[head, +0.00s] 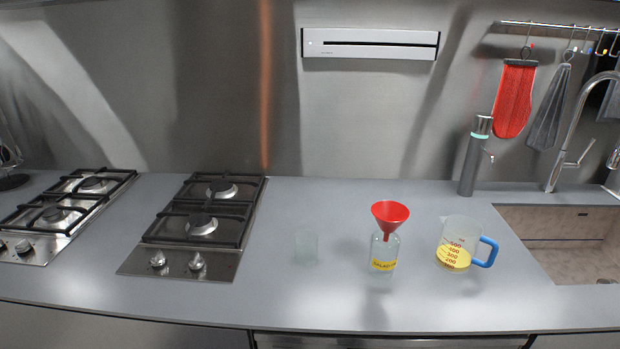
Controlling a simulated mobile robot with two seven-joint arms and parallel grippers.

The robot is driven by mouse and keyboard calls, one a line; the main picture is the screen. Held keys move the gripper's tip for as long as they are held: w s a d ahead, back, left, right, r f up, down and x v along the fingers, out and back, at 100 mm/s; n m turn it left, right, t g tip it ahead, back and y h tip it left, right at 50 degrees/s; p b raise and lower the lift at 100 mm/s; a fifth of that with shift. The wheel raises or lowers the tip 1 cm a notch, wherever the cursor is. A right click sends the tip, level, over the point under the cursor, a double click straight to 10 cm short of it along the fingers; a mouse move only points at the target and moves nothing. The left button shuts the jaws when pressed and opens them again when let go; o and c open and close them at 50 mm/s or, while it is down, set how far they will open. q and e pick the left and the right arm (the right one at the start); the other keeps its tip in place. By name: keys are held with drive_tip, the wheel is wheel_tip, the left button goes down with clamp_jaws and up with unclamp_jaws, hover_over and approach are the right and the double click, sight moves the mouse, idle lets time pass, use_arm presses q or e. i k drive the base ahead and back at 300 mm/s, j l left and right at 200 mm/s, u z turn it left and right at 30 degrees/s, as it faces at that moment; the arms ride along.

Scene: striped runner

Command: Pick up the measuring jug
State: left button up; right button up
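The measuring jug (455,241) stands upright on the grey counter, left of the sink. It is clear, with red number marks, a blue handle on its right side and yellow liquid in its lower part. A glass bottle (383,252) with a yellow label stands to its left, apart from it. A red funnel (390,215) sits in the bottle's mouth. Neither of my grippers shows in the head view.
A faint clear glass (306,246) stands left of the bottle. Gas hobs (200,225) lie further left. A dark cylinder (474,160) stands behind the jug. The sink (570,240) and tap (575,140) are at right. The counter front (300,300) is clear.

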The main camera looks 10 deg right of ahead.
sight(460, 238)
drive_tip(key=z, duration=1.3)
